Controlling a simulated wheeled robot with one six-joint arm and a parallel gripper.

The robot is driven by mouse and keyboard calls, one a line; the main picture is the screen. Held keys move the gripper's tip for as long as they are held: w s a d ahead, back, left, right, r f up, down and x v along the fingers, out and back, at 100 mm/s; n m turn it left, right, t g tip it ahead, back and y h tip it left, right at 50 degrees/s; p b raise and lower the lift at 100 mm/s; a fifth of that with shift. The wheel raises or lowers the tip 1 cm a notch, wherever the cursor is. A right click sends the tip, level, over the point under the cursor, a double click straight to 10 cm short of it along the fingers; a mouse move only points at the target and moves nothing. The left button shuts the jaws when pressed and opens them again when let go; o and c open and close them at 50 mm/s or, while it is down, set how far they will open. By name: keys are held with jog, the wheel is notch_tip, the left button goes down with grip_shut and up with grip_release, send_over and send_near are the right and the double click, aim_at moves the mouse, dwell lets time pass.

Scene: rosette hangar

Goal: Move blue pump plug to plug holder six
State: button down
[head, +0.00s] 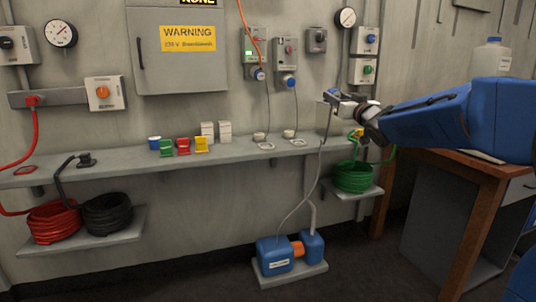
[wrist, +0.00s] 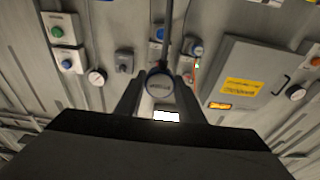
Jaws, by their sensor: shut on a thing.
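My gripper (head: 338,98) is in front of the wall above the right part of the grey shelf, shut on the blue pump plug. In the wrist view the plug (wrist: 160,84) is a dark round end with a bluish rim, held between the two fingers. A grey cable hangs from it to the blue pump (head: 275,254) on the floor slab. Two pale ring-shaped holders (head: 265,146) (head: 298,142) lie on the shelf to the left of my gripper. I cannot read any numbers, so I cannot tell which is plug holder six.
Two wall sockets (head: 258,74) (head: 289,81) hold blue-rimmed plugs. Red, green and yellow blocks (head: 183,147) stand on the grey shelf (head: 120,160). A green hose coil (head: 353,176) sits on a small shelf below my gripper. A wooden desk (head: 460,190) stands right.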

jog(key=w+d+f+m+h, duration=0.1)
jog(key=w+f, duration=0.3)
jog(key=f, duration=0.9)
jog(key=w+d+f+h, duration=0.1)
jog(key=w+f, duration=0.4)
jog(key=f, duration=0.9)
jog(key=w+d+f+m+h, duration=0.1)
jog(key=w+f, duration=0.3)
jog(key=f, duration=0.9)
jog(key=s+d+f+m+t+h, duration=0.1)
jog(key=s+f+h, duration=0.15)
jog(key=f, duration=0.95)
jog(key=s+d+f+m+h, duration=0.1)
jog(key=s+d+f, duration=0.15)
jog(key=f, duration=1.05)
jog(key=s+f, duration=0.6)
jog(key=f, duration=0.3)
jog(key=s+r, duration=0.3)
jog(key=s, duration=0.4)
jog(key=shift+a, duration=0.4)
